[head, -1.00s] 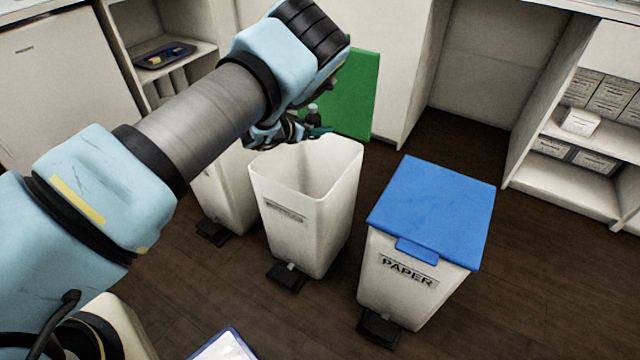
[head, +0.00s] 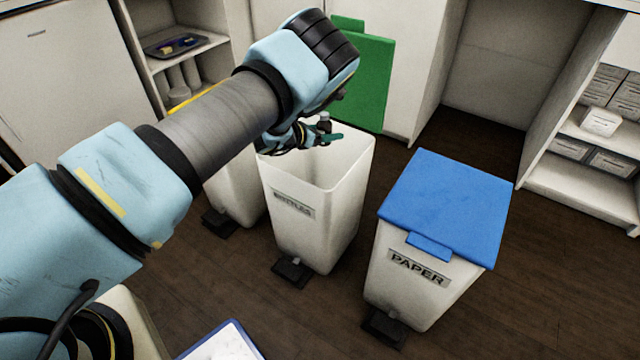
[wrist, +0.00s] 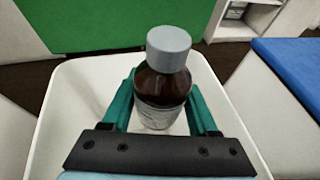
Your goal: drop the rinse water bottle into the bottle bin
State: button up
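The rinse water bottle is a brown bottle (wrist: 161,86) with a grey cap and a pale label. In the wrist view it stands upright between the two teal fingers of my gripper (wrist: 165,105), which are closed on its sides. In the head view my gripper (head: 325,136) is over the open bottle bin (head: 318,215), a white bin with a front label and a raised green lid (head: 362,80). The bottle's dark top (head: 324,122) shows just above the fingers. In the wrist view the white bin's rim (wrist: 52,110) surrounds the bottle from below.
A white bin with a blue lid marked PAPER (head: 445,210) stands to the right, lid shut. Another white bin (head: 235,190) with a yellow lid edge stands to the left, partly behind my arm. Shelves with boxes (head: 600,120) are at the right. Dark floor lies in front.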

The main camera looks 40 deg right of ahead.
jog(key=o, duration=0.5)
jog(key=v, duration=1.1)
jog(key=shift+w, duration=0.1)
